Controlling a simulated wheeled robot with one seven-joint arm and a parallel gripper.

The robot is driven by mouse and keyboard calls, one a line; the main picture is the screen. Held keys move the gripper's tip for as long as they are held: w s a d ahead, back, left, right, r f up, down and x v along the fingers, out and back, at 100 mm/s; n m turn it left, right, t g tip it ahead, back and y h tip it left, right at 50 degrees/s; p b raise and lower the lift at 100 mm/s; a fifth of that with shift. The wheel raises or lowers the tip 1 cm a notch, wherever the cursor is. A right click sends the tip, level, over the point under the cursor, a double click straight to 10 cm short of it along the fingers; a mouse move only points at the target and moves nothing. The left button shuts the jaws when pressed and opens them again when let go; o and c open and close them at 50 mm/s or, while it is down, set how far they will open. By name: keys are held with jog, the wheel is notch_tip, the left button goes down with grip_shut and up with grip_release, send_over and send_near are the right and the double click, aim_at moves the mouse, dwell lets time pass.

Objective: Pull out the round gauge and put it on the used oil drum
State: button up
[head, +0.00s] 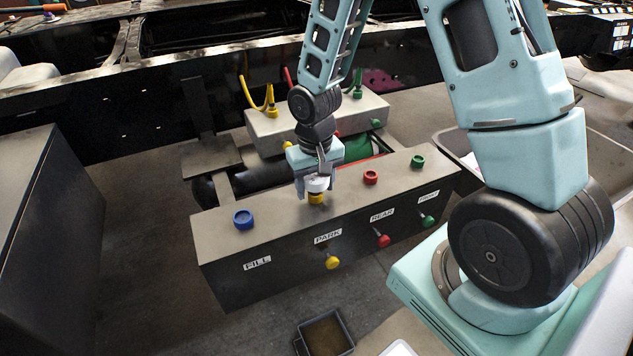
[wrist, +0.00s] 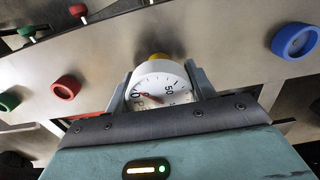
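The round gauge (wrist: 160,88) has a white dial with black marks and a red needle. It sits at the yellow port (head: 317,198) above the PARK label on the grey manifold box. It also shows in the head view (head: 317,184) as a small white disc. My gripper (head: 317,186) reaches down over it, with one finger on each side of the gauge. The fingers lie close along its rim in the wrist view (wrist: 160,80); whether they press on it I cannot tell. I cannot make out the used oil drum in either view.
The box top (head: 275,200) also carries a blue cap (head: 243,219), a red cap (head: 371,177) and a green cap (head: 418,161). Yellow, red and green knobs stick out of its front. A second box (head: 262,127) with hoses stands behind. A small dark tray (head: 325,334) lies in front.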

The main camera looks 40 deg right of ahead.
aim_at(315, 175)
jog(key=shift+r+p, duration=2.75)
jog(key=shift+r, duration=0.3)
